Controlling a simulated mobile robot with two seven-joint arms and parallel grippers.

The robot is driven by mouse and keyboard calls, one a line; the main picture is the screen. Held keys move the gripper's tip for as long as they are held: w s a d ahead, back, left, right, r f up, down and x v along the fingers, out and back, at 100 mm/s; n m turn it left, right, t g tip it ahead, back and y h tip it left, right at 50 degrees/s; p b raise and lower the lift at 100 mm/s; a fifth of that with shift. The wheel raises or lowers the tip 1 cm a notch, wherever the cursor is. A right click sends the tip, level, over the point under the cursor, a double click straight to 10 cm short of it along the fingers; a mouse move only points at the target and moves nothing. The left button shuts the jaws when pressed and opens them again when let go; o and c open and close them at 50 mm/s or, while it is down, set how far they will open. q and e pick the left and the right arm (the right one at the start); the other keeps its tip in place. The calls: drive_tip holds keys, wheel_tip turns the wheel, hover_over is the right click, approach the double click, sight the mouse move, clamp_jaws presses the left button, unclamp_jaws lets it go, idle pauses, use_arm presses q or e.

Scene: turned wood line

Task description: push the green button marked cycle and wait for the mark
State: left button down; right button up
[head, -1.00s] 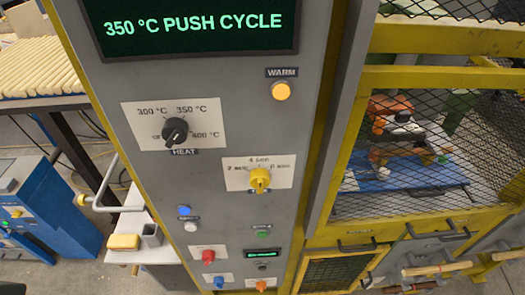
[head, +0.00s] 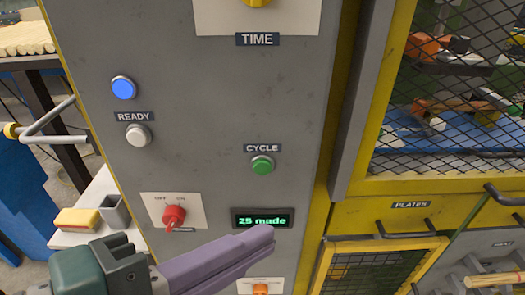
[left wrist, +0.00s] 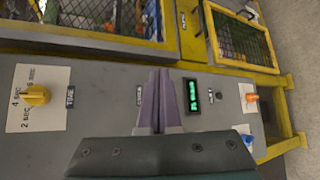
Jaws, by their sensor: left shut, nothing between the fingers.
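The green button (head: 262,166) sits on the grey machine panel (head: 215,110), just under the label CYCLE (head: 262,148). My left gripper (head: 264,236) comes in from the lower left with its purple fingers shut and empty. In the head view its tips are below the button and overlap the lower edge of the small display (head: 262,219), which reads "25 made". In the left wrist view the shut fingers (left wrist: 159,75) point at the panel between the CYCLE label (left wrist: 139,95) and the display (left wrist: 192,95); the green button is hidden there. My right gripper is out of view.
A lit blue lamp (head: 123,88) is above the READY label, with a white button (head: 138,135) below. A red switch (head: 174,216) and an orange knob (head: 260,290) are low on the panel. A yellow-framed mesh guard (head: 450,100) and drawer handles (head: 405,229) are at right.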

sight(262, 167)
use_arm(q)
drive_tip(key=f+n+b, duration=0.1)
drive_tip(key=w+f+n+t+b, duration=0.1)
drive_tip(key=f, duration=0.1)
drive_tip(key=f+n+b, duration=0.1)
drive_tip(key=shift+w+d+f, duration=0.15)
drive_tip(key=shift+w, duration=0.2)
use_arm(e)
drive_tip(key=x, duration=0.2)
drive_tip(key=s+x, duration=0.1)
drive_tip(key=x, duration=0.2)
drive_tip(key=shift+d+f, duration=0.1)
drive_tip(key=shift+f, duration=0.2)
use_arm(q)
drive_tip(key=shift+w+b, duration=0.9)
drive_tip(key=shift+w, duration=3.5)
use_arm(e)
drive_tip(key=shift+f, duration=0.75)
use_arm(q)
drive_tip(key=shift+w, duration=0.4)
